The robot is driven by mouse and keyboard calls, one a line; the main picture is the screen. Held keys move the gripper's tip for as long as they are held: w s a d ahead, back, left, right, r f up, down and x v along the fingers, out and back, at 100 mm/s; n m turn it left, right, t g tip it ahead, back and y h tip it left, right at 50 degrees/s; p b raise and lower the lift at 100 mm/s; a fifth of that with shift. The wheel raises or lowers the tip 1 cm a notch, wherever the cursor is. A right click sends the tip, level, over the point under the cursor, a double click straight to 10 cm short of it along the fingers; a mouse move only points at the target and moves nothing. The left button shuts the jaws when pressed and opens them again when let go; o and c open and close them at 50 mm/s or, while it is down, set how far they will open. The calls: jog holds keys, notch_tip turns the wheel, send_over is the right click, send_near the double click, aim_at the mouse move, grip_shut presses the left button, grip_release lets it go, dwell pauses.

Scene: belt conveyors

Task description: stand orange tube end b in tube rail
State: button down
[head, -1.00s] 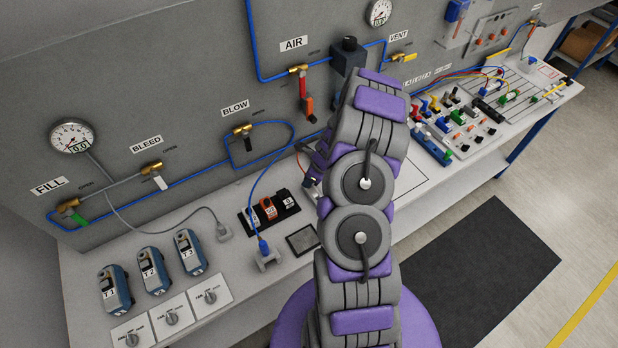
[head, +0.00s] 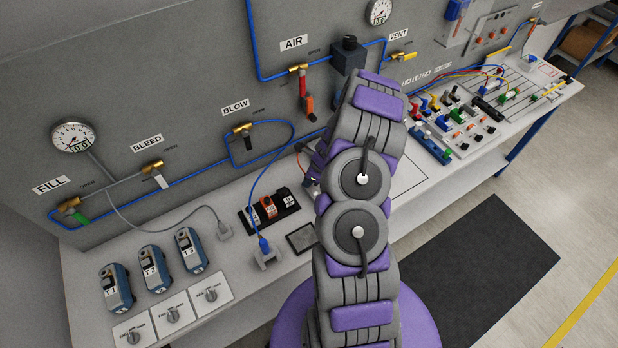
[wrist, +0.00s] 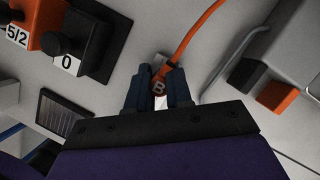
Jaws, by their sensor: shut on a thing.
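The orange tube (wrist: 203,24) runs up and to the right in the wrist view, away from my gripper. Its end b (wrist: 158,87), an orange piece marked B, is between the two dark fingers of my gripper (wrist: 156,95), which is shut on it. In the head view my arm hides most of the gripper and the tube end. A light grey block (head: 266,261) on the bench has a blue tube end standing in it. I cannot tell whether this block is the tube rail, and no other rail is clearly seen.
A black holder (head: 268,226) with labelled blocks and a dark square pad (head: 302,238) lie near the gripper. Several blue devices (head: 153,268) stand at left. The back panel (head: 200,90) carries valves and blue tubing. Cables and small parts crowd the bench's right.

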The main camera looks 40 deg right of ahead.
jog(key=shift+s+a+f, duration=0.1)
jog(key=shift+s+f, duration=0.05)
jog(key=shift+f, duration=0.25)
dwell(0.4)
